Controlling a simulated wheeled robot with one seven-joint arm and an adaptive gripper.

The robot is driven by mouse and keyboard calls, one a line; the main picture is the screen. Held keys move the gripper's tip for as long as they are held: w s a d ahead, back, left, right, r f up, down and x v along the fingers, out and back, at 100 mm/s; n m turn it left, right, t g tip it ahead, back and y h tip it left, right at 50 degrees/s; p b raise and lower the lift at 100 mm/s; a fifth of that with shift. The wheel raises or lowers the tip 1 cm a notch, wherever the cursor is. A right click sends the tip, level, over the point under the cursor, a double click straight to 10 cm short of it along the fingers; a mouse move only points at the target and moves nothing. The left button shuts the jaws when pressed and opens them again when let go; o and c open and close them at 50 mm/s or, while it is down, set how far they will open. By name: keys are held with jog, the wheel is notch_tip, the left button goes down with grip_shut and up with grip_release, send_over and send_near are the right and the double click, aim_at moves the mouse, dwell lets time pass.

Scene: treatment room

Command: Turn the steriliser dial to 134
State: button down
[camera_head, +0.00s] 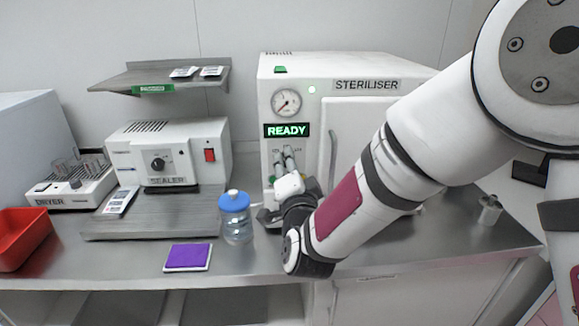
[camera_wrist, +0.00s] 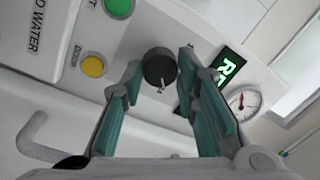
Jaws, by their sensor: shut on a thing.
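The steriliser (camera_head: 350,68) is a white box at the back of the counter, with a lit green READY display (camera_head: 287,130) that also shows in the wrist view (camera_wrist: 228,68). Its dial (camera_wrist: 158,66) is a dark round knob with a small pale mark at its lower edge in the wrist view. My gripper (camera_wrist: 160,72) is shut on the dial, one teal-padded finger on each side. In the head view my gripper (camera_head: 287,157) reaches the front panel below the display and covers the dial. I cannot read the dial's numbers.
A pressure gauge (camera_head: 286,102) sits above the display. A yellow button (camera_wrist: 93,66) and a green button (camera_wrist: 119,7) are near the dial. The door handle (camera_head: 333,155) is right of it. A blue-capped bottle (camera_head: 236,218) stands close left of my gripper, behind a purple pad (camera_head: 188,257).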

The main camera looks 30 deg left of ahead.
jog(key=c, duration=1.2)
grip_release()
jog(key=shift+c, duration=0.2)
jog(key=v, duration=1.2)
